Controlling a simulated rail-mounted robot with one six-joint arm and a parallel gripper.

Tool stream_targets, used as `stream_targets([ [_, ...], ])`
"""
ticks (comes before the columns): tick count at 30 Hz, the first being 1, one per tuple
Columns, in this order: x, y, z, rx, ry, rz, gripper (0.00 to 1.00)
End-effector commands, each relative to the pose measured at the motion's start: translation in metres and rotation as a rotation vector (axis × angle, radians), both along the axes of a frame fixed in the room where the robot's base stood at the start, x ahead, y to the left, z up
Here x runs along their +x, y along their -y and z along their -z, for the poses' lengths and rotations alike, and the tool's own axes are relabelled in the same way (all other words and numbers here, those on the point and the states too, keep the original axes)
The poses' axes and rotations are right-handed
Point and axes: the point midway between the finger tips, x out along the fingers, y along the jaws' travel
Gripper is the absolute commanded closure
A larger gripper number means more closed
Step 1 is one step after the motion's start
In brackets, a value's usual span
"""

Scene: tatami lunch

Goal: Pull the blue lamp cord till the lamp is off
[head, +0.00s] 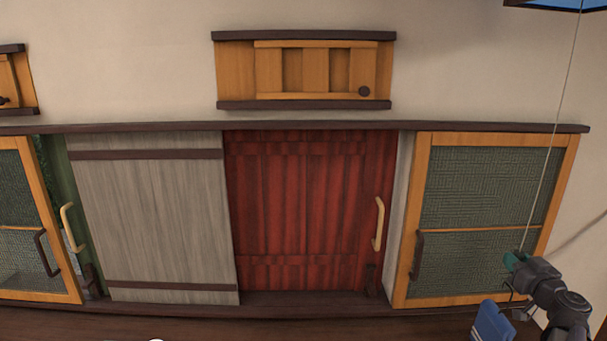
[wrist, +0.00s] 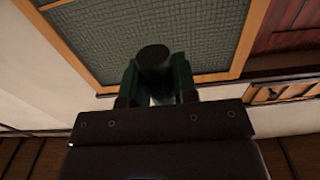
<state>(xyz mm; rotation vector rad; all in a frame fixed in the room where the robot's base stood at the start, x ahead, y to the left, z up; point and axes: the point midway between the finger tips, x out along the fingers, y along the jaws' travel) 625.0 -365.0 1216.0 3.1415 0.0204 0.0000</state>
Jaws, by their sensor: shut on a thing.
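The blue lamp (head: 560,3) shows only as a lower edge at the top right of the head view. I cannot tell from this edge whether it is lit. Its thin pale cord (head: 557,125) runs down and slightly left in a straight line to my gripper (head: 515,262). In the wrist view, a dark round cord end (wrist: 153,58) sits between the two green fingers of my gripper (wrist: 156,82). The gripper is shut on it. The cord above this end does not show clearly in the wrist view.
Behind the gripper is a wood-framed door with a green woven panel (head: 484,185). Left of it are a red sliding door (head: 305,200) and a grey one (head: 155,220). A small wooden wall cabinet (head: 304,70) hangs above. The air around the cord looks clear.

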Motion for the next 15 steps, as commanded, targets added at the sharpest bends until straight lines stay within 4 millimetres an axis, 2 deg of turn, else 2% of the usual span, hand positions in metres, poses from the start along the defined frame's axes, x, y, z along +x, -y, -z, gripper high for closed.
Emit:
stream_targets([
  [5,0.000,0.000,0.010,0.000,0.000,0.000,0.86],
  [15,0.000,0.000,-0.009,0.000,0.000,0.000,0.86],
])
